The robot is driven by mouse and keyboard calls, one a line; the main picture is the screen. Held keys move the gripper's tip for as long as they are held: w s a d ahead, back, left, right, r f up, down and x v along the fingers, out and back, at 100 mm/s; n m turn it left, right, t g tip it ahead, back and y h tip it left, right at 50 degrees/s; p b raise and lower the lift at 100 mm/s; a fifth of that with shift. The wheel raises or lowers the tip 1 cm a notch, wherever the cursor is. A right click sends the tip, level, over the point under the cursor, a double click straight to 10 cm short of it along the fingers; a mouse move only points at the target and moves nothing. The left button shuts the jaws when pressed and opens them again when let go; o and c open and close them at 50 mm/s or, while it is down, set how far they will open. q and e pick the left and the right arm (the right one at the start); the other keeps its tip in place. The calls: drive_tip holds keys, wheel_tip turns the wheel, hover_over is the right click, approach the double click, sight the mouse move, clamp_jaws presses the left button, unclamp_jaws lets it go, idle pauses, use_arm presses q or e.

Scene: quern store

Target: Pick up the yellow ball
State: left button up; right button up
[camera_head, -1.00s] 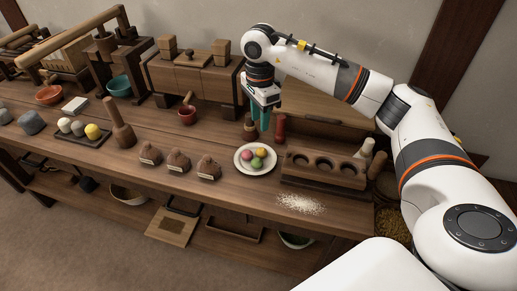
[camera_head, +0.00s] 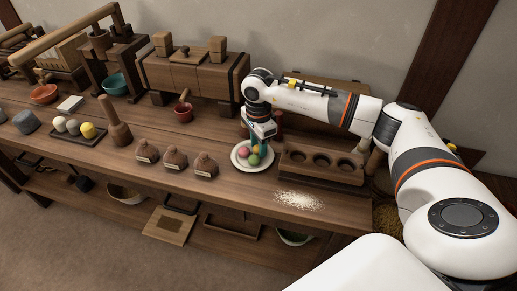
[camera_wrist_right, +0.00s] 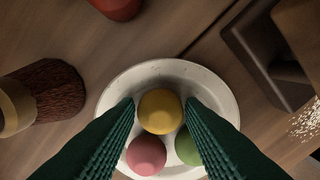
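The yellow ball (camera_wrist_right: 160,111) lies on a white speckled plate (camera_wrist_right: 228,95) beside a pink ball (camera_wrist_right: 146,155) and a green ball (camera_wrist_right: 188,147). In the head view, the plate (camera_head: 237,159) stands on the bench, and my right gripper (camera_head: 261,142) points down over it, partly hiding the yellow ball. In the right wrist view, my right gripper (camera_wrist_right: 160,104) is open, with one green finger to each side of the yellow ball. I cannot tell whether either finger touches it. My left gripper is not in view.
A wooden block with round hollows (camera_head: 321,168) stands right of the plate. White grains (camera_head: 298,200) lie in front. Another yellow round thing (camera_head: 88,130) sits on a dark tray at the left.

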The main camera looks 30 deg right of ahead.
drive_tip(key=c, duration=0.6)
